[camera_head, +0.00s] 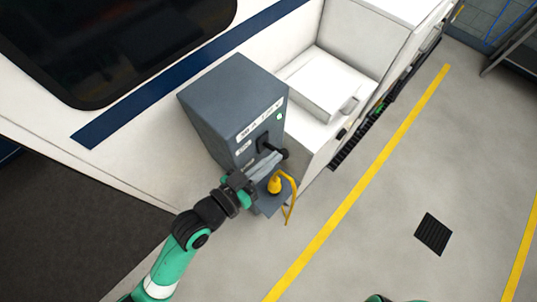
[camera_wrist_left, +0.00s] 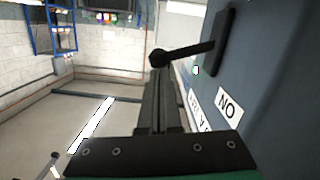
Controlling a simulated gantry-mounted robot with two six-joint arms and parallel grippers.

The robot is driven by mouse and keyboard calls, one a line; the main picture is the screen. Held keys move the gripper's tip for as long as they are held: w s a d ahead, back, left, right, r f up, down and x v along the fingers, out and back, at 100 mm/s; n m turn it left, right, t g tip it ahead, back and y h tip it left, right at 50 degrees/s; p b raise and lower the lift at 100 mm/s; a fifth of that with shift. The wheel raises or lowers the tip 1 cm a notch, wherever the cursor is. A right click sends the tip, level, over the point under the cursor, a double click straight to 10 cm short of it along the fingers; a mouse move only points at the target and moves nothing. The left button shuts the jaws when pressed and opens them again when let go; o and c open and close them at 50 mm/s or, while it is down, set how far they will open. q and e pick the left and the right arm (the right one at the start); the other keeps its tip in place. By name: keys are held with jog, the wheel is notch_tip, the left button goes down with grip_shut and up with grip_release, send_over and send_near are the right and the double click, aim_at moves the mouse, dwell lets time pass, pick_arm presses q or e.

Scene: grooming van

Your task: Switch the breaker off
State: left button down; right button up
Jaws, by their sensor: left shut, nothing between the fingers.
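The breaker is a grey-blue box (camera_head: 215,100) on the van's side, with white labels on its front face. Its black lever (camera_head: 266,143) sticks out from that face and ends in a dark knob. In the left wrist view the lever (camera_wrist_left: 190,50) runs from a dark plate on the box to its knob, above a white label with the letters O and N. My left gripper (camera_head: 276,159) is shut and empty, beside the lever near the knob. In the left wrist view its fingers (camera_wrist_left: 160,90) end just below the knob; I cannot tell whether they touch.
A yellow plug-like piece (camera_head: 275,186) with a yellow cable sits on a small ledge under the lever, close to my left gripper. White van casing (camera_head: 318,88) stands right of the box. Open floor (camera_head: 380,180) with yellow lines lies to the right.

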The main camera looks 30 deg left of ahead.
pick_arm(q)
jog(key=f+m, duration=0.1)
jog(key=d+f+m, duration=0.1)
jog(key=m, duration=0.1)
jog(key=f+m+y+b, duration=0.1)
jog(key=f+m, duration=0.1)
jog(key=shift+s+d, duration=0.15)
jog(key=shift+d, duration=0.1)
pick_arm(e)
jog(key=shift+s+d+f, duration=0.1)
jog(key=shift+d+f, duration=0.3)
jog(key=shift+f, duration=0.2)
pick_arm(q)
jog(key=d+r+v, duration=0.1)
jog(key=d+v, duration=0.1)
jog(key=v, duration=1.1)
jog(key=shift+r, duration=0.35)
pick_arm(e)
jog(key=shift+s+a+r, duration=0.1)
jog(key=shift+s+r, duration=0.2)
jog(key=shift+r, duration=0.05)
pick_arm(q)
jog(key=shift+d, duration=0.15)
